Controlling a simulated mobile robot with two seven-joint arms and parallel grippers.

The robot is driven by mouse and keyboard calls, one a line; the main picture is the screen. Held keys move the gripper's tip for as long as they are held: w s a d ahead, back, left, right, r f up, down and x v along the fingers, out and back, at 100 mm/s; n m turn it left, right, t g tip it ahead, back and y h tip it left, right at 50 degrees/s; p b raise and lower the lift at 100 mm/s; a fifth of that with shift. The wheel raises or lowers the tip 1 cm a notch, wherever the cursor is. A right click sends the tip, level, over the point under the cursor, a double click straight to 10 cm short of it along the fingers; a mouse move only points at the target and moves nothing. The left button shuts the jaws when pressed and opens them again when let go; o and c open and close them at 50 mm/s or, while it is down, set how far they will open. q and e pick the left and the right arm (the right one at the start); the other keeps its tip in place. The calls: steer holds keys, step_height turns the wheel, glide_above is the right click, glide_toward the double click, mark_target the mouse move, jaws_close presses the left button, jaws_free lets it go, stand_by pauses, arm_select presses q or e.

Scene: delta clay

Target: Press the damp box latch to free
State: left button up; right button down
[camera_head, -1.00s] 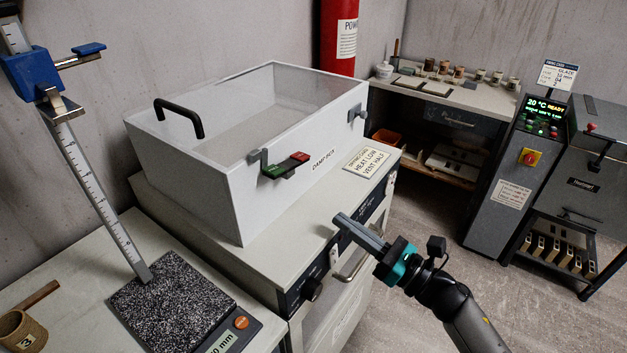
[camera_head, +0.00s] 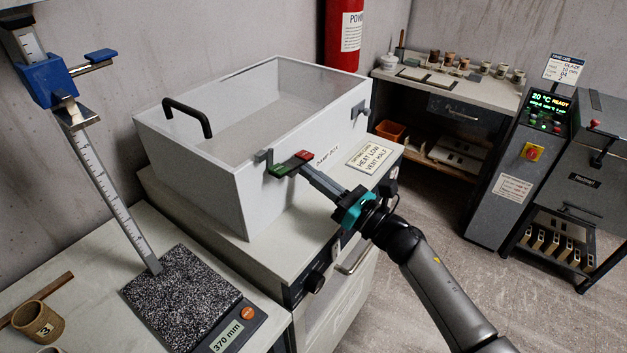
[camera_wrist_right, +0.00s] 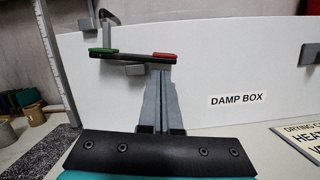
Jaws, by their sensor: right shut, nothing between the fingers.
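The damp box (camera_head: 225,205) is a white box with a clear lid and a black handle (camera_head: 187,115), standing on a pale cabinet. Its latch (camera_head: 290,163) is a dark bar on the front wall with a green left end and a red right end; the latch also shows in the wrist view (camera_wrist_right: 133,56). My right gripper (camera_head: 305,170) is shut and empty, its fingertips at the red end of the latch. In the wrist view the fingertips (camera_wrist_right: 160,72) sit just below the red end. I cannot tell whether they touch it. My left gripper is not in view.
A second catch (camera_head: 362,108) sits at the box's right end. A sign (camera_head: 370,157) lies on the cabinet top. At left stand a blue height gauge (camera_head: 48,80) and a scale with a speckled plate (camera_head: 180,300). A kiln controller (camera_head: 520,165) stands at right.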

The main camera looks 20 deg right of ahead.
steer(key=shift+r, duration=0.1)
stand_by(0.3)
steer(key=shift+w+d+r+n+y+b, duration=0.15)
steer(key=shift+r+n+b, duration=0.15)
steer(key=shift+n+b, duration=0.2)
steer(key=shift+d+r+n+y+b, duration=0.15)
steer(key=shift+r+n+b, duration=0.2)
steer(key=shift+n, duration=0.25)
steer(key=shift+a+f, duration=0.1)
